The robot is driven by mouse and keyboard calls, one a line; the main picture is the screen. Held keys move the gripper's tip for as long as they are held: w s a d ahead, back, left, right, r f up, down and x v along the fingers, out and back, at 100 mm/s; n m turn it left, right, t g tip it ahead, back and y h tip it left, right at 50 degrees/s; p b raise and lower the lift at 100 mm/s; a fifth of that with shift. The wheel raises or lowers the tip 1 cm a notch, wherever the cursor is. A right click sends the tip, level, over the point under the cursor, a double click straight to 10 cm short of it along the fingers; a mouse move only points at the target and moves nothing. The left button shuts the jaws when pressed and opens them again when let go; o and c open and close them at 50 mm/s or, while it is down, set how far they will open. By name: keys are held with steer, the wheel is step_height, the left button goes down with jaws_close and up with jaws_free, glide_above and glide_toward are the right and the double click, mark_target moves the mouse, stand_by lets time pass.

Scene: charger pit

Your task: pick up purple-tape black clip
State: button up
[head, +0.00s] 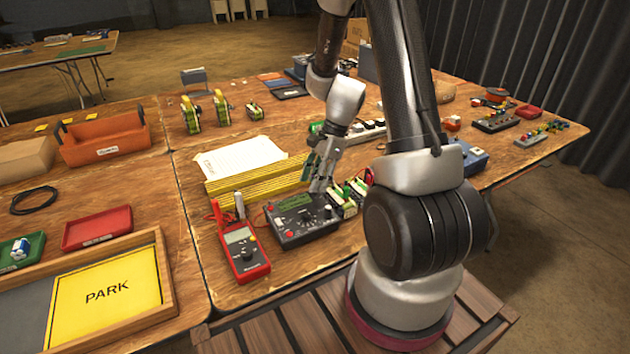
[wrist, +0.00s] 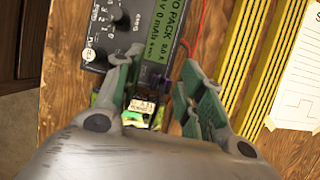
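My gripper (wrist: 160,68) is open in the wrist view, its two green-padded fingers apart. In the head view my gripper (head: 320,182) points down at the right edge of the black charger (head: 300,220), beside small green-and-white packs (head: 345,198). I cannot make out the clip there.
The charger's screen (wrist: 168,40) lies beyond my fingertips. Yellow-striped bars (head: 255,185) and a white sheet (head: 240,157) lie behind. A red wire (wrist: 200,30) runs beside the charger.

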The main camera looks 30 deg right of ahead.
mark_target(315, 175)
jaws_close()
step_height(315, 175, up, 10)
stand_by(0.7)
